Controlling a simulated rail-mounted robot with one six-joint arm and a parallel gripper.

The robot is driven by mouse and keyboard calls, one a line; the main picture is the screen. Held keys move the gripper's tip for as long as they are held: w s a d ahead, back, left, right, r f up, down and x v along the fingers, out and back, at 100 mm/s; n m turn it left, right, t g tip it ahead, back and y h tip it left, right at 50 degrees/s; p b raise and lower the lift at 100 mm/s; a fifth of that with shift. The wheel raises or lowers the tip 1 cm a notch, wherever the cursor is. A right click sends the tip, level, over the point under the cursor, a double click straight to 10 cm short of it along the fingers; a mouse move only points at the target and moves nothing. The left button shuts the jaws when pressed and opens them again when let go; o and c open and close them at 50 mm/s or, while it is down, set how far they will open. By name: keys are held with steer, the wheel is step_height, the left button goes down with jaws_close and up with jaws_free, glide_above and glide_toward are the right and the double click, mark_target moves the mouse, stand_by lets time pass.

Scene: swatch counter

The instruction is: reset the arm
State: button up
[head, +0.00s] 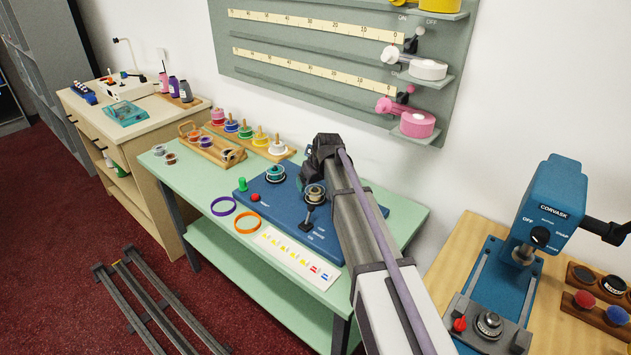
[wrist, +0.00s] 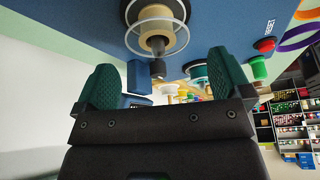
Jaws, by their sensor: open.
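My gripper (wrist: 165,82) is open in the wrist view, its two green ribbed fingers apart with no object held between them. In the head view my arm reaches from the lower right over the blue board (head: 290,228) on the mint table, and my gripper's fingers are mostly hidden behind the arm. In the wrist view a spool with a clear disc (wrist: 157,28) on the blue board is close beyond the fingers, apart from them. A red button (wrist: 265,45) beside the word RESET shows there too; it is also on the board in the head view (head: 255,197).
On the mint table are a green peg (head: 242,184), a purple ring (head: 223,206), an orange ring (head: 247,223) and a swatch strip (head: 299,256). Spools stand at the back. A blue press (head: 553,205) is at the right, and a wall board (head: 325,50) is behind.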

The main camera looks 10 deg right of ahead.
step_height(320, 180, up, 7)
steer(key=p, duration=0.6)
steer(key=shift+f, duration=0.2)
steer(key=s+f+m+g+h, duration=0.1)
steer(key=s+m+g, duration=0.2)
steer(key=s, duration=3)
steer(key=shift+s+f+g, duration=0.15)
steer(key=shift+g, duration=0.55)
